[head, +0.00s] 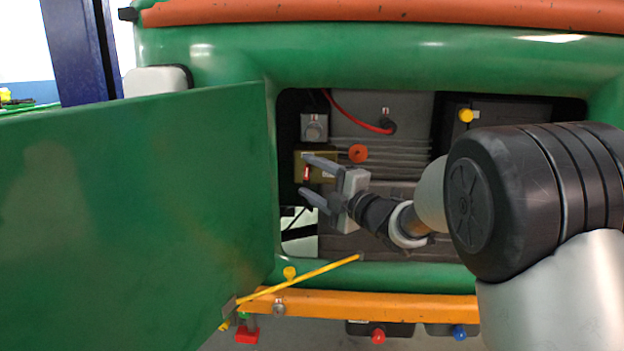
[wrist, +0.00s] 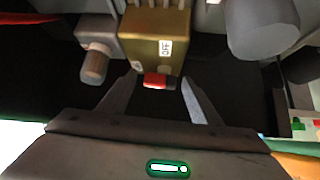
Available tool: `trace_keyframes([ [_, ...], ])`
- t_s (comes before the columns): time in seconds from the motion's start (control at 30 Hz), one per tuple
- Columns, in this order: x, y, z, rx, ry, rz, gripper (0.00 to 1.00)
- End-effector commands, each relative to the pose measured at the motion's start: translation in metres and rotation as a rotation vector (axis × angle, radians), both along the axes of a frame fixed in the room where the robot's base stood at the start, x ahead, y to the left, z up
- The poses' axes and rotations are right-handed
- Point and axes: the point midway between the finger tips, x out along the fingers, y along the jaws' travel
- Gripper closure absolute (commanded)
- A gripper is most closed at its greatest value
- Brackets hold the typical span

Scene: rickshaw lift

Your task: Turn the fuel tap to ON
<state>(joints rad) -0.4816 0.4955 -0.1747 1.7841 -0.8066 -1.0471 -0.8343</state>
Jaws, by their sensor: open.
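The fuel tap is a brass block (head: 329,154) inside the open bay, with a small red lever (head: 306,174) at its left. In the wrist view the brass block (wrist: 152,22) carries a white label reading OFF, and the red lever tip (wrist: 160,81) points toward the gripper. My gripper (head: 303,175) is open at the tap. In the wrist view its two fingers (wrist: 160,82) lie either side of the red lever, with visible gaps. Contact cannot be confirmed.
A large green door panel (head: 140,210) stands open at left, with a yellow rod (head: 300,280) at the opening's lower left. A grey box with a round knob (head: 314,130) sits just above the tap. An orange-red round knob (head: 358,153) and a red cable (head: 352,116) are close by.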

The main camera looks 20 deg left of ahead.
Motion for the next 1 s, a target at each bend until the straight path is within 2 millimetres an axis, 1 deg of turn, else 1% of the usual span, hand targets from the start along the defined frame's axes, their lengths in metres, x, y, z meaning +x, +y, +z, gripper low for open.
trace_keyframes([
  [0.03,-0.0001,-0.0002,0.0001,0.000,0.000,0.000,0.44],
  [0.27,-0.0001,-0.0004,0.0002,0.000,0.000,0.000,0.83],
  [0.37,-0.0002,-0.0002,0.0016,-0.009,-0.003,0.001,0.83],
  [0.47,-0.0004,0.0003,0.0055,-0.063,-0.017,0.002,0.83],
  [0.57,-0.0001,0.0002,0.0043,-0.126,-0.031,0.001,0.83],
  [0.77,-0.0002,0.0004,0.0019,-0.130,-0.032,0.001,0.83],
  [0.8,-0.0002,0.0004,0.0020,-0.129,-0.032,0.001,0.59],
  [0.87,-0.0001,0.0002,0.0019,-0.129,-0.032,0.001,0.49],
  [0.9,-0.0001,0.0003,0.0018,-0.129,-0.032,0.001,0.42],
  [1.0,-0.0001,0.0002,0.0019,-0.128,-0.032,0.001,0.42],
])
